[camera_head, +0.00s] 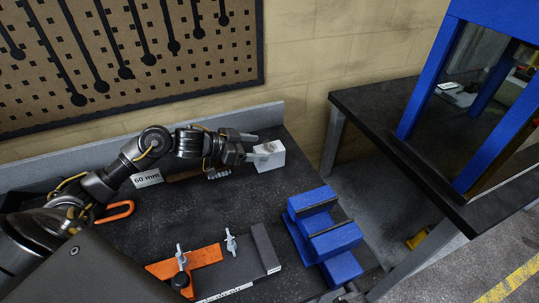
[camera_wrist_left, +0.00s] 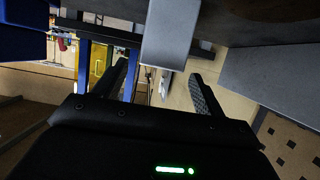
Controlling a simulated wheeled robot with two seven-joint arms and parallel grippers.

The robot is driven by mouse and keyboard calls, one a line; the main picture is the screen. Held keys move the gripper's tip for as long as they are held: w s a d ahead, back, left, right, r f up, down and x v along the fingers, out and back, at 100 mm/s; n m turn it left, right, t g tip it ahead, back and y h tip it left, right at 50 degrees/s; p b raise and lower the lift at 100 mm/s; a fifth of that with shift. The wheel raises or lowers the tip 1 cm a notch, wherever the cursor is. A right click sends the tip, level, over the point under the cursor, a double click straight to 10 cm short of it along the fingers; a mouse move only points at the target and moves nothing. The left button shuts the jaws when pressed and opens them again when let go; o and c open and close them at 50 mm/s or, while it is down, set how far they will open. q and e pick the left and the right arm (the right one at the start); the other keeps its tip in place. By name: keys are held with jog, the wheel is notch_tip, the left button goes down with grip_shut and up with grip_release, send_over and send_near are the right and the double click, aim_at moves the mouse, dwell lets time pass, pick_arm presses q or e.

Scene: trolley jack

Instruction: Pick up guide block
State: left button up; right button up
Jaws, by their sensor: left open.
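A light grey block (camera_head: 268,156), which looks like the guide block, stands near the back right of the dark workbench. My left gripper (camera_head: 247,147) is open at its left side, with the fingers reaching toward it. In the left wrist view the grey block (camera_wrist_left: 168,35) is ahead of and between the open fingers of the gripper (camera_wrist_left: 160,72). I cannot tell whether a finger touches it. My right gripper is not in view.
A blue vise (camera_head: 325,235) stands at the bench's right side. An orange fixture with clamps (camera_head: 190,258) and a dark block (camera_head: 265,248) lie in front. A "60 mm" label (camera_head: 147,179) is behind the arm. The middle of the workbench (camera_head: 235,205) is clear.

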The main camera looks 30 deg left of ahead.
aim_at(267, 148)
pick_arm(q)
jog(key=shift+d, duration=0.2)
jog(key=p+x, duration=0.1)
jog(key=x, duration=0.4)
jog(key=shift+a+f, duration=0.1)
grip_shut()
jog(key=shift+a, duration=0.1)
